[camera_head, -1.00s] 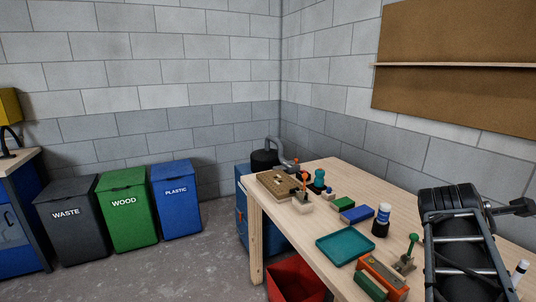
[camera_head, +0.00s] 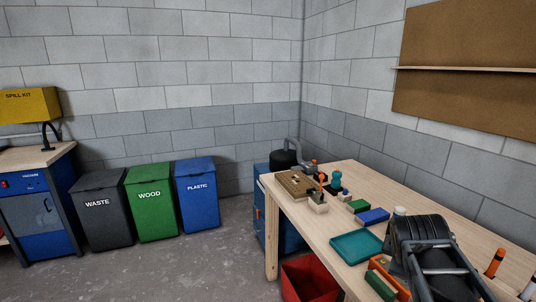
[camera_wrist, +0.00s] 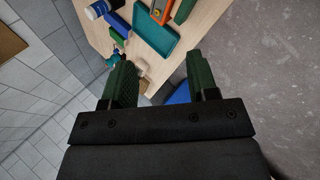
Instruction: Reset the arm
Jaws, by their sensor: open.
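My arm shows at the lower right of the head view, folded over the near part of the wooden workbench (camera_head: 300,216). My gripper (camera_wrist: 158,78) shows in the wrist view with its two green fingers spread apart and nothing between them. Beyond the fingers lie the bench top, a teal tray (camera_wrist: 156,36) and the floor. The gripper's fingers cannot be made out in the head view.
A red bin (camera_head: 309,279) sits below. Waste (camera_head: 101,212), wood (camera_head: 150,205) and plastic (camera_head: 197,195) bins line the wall.

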